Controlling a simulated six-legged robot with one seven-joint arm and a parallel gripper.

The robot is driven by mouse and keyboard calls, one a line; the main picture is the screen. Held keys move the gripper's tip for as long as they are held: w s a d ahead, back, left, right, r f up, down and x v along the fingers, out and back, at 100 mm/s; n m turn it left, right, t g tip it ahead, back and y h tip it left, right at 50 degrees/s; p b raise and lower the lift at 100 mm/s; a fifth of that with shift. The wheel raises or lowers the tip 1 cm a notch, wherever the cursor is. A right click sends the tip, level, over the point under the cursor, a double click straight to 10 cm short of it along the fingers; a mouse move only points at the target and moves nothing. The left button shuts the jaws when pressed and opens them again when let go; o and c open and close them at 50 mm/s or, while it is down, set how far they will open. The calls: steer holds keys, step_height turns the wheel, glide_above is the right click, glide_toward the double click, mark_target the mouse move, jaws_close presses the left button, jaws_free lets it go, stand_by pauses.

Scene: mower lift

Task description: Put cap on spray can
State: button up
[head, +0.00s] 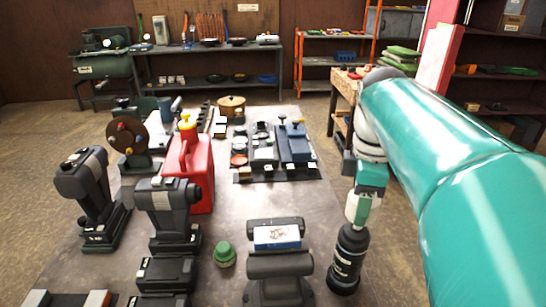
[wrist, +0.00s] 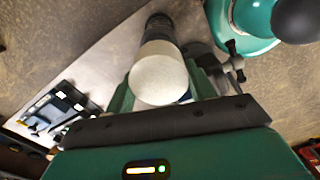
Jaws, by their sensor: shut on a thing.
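The spray can (head: 349,255) is black and shows at the right side of the bench, directly under my gripper. My gripper (head: 362,207) points down and is shut on a pale cylinder, which looks like the cap. In the wrist view, the cap's round white top (wrist: 158,80) sits between the green fingers (wrist: 160,95). The dark can (wrist: 159,24) shows beyond it, roughly in line. Fingers hide the join in the head view, so I cannot tell whether cap and can touch.
A green knob-like piece (head: 224,254) lies left of a grey stand (head: 278,265) with a blue-and-white box (head: 277,237). A red fuel can (head: 190,168) and dark tools (head: 168,212) stand farther left. A black tray of parts (head: 277,178) lies behind. Bare bench (head: 240,205) shows between.

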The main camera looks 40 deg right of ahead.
steer(key=shift+f, duration=2.2)
steer(key=shift+f, duration=0.6)
steer(key=o, duration=0.7)
steer(key=shift+r, duration=0.1)
steer(key=shift+r, duration=5.45)
steer(key=shift+a, duration=0.15)
